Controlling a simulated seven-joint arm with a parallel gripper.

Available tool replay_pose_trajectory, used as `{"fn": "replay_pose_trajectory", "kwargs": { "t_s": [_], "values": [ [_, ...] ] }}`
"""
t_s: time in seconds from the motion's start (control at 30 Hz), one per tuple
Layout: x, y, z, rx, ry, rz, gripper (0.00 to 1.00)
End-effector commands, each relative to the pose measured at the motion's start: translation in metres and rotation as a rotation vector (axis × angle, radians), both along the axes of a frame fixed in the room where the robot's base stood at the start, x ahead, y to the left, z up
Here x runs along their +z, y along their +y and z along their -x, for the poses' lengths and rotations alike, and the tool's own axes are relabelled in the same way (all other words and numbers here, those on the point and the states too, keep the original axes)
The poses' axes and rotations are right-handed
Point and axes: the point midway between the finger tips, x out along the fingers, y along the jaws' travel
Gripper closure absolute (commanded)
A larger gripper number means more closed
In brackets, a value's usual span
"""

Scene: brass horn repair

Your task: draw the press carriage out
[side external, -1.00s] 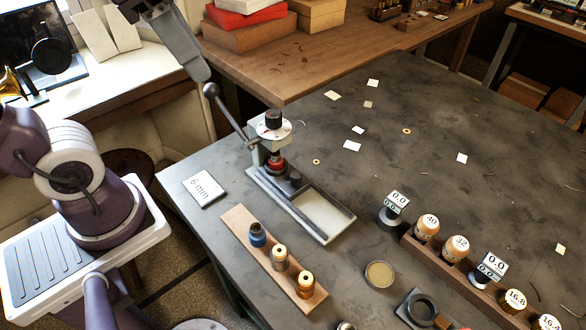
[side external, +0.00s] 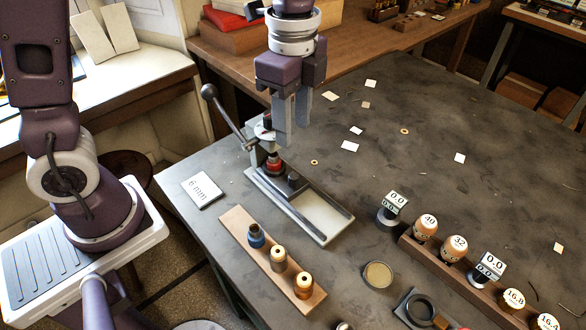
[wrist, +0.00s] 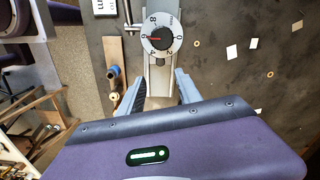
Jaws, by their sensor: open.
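The press (side external: 258,165) stands on the grey bench, with a long lever ending in a dark ball and a red part under its head. Its carriage (side external: 296,184), a dark block, sits near the press column on the pale railed base (side external: 322,222); the front of the base is bare. My gripper (side external: 293,138) points down, open and empty, above the press and partly hiding its head. In the wrist view my gripper's fingers (wrist: 158,92) are spread on either side of the press base, below the round dial (wrist: 160,39). I see no contact with the carriage.
A wooden strip (side external: 236,222) with several bushings lies beside the press, near a "6 mm" card (side external: 202,190). A rack of numbered pieces (side external: 440,260) and a small gauge (side external: 390,209) stand to the right.

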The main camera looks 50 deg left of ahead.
Motion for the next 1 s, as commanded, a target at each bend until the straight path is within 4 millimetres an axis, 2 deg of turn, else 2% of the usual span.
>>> {"fn": "replay_pose_trajectory", "kwargs": {
  "t_s": [0.03, 0.1, 0.5, 0.63, 0.87, 1.0],
  "values": [
    [-0.017, 0.0, 0.002, 0.0, 0.008, -0.002, 0.59],
    [-0.036, 0.0, 0.001, 0.001, 0.007, -0.001, 0.59],
    [-0.106, 0.0, 0.001, 0.003, 0.002, 0.0, 0.59],
    [-0.117, 0.0, 0.0, 0.002, 0.0, 0.0, 0.59],
    [-0.118, 0.0, 0.0, 0.002, -0.002, 0.0, 0.59],
    [-0.118, 0.0, 0.0, 0.003, -0.002, 0.0, 0.84]
  ]
}}
